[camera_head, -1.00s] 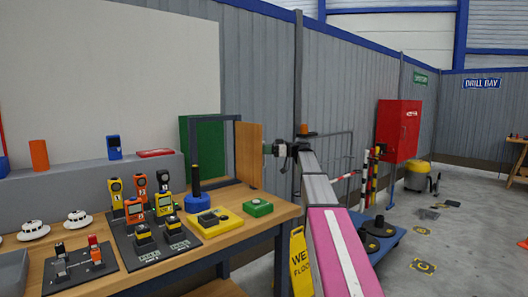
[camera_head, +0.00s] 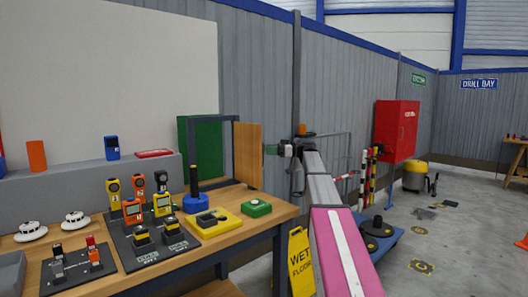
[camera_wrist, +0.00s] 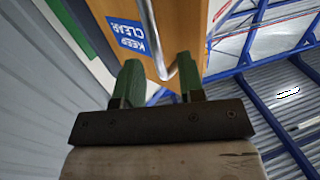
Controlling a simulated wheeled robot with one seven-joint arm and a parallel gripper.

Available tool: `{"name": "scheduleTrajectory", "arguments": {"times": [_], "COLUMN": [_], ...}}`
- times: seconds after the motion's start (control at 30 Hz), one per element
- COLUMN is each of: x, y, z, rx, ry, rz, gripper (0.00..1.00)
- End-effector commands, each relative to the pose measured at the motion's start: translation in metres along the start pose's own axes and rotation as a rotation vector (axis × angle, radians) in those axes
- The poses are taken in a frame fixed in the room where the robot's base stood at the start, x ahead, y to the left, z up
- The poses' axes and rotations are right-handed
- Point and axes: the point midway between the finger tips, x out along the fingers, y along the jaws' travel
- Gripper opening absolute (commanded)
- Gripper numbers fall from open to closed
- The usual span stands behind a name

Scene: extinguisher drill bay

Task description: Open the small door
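The small door (camera_head: 248,155) is a wooden panel at the right post of a dark frame (camera_head: 212,119) on the bench. It stands out from the frame, and a green panel (camera_head: 199,147) shows through the opening. In the wrist view the door (camera_wrist: 187,27) carries a blue "KEEP CLEAR" label and a bent metal bar handle (camera_wrist: 152,35). My gripper (camera_head: 269,149) is just right of the door. In the wrist view its two green fingers (camera_wrist: 159,72) are apart, with the handle's bent end seen between them, nearer the right finger. I cannot tell whether they touch it.
The wooden bench (camera_head: 262,223) holds several handheld meters, a yellow box (camera_head: 213,222) and a green button box (camera_head: 257,208). A yellow wet-floor sign (camera_head: 300,262) stands by its right end. A blue trolley (camera_head: 383,240) and a red cabinet (camera_head: 397,130) are farther right.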

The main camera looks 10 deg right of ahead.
Motion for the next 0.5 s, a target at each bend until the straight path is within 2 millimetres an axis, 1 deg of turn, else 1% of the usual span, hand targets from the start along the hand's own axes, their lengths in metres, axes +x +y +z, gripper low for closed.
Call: {"name": "scheduleTrajectory", "arguments": {"times": [0.03, 0.2, 0.4, 0.5], "x": [-0.012, -0.043, -0.066, -0.071], "y": [0.001, 0.002, 0.002, 0.002], "z": [0.0, 0.0, 0.0, 0.0], "rx": [0.0, 0.001, 0.001, 0.001], "ry": [0.0, 0.0, 0.0, 0.0], "rz": [0.002, 0.003, 0.002, 0.002], "gripper": [0.36, 0.36, 0.36, 0.36]}}
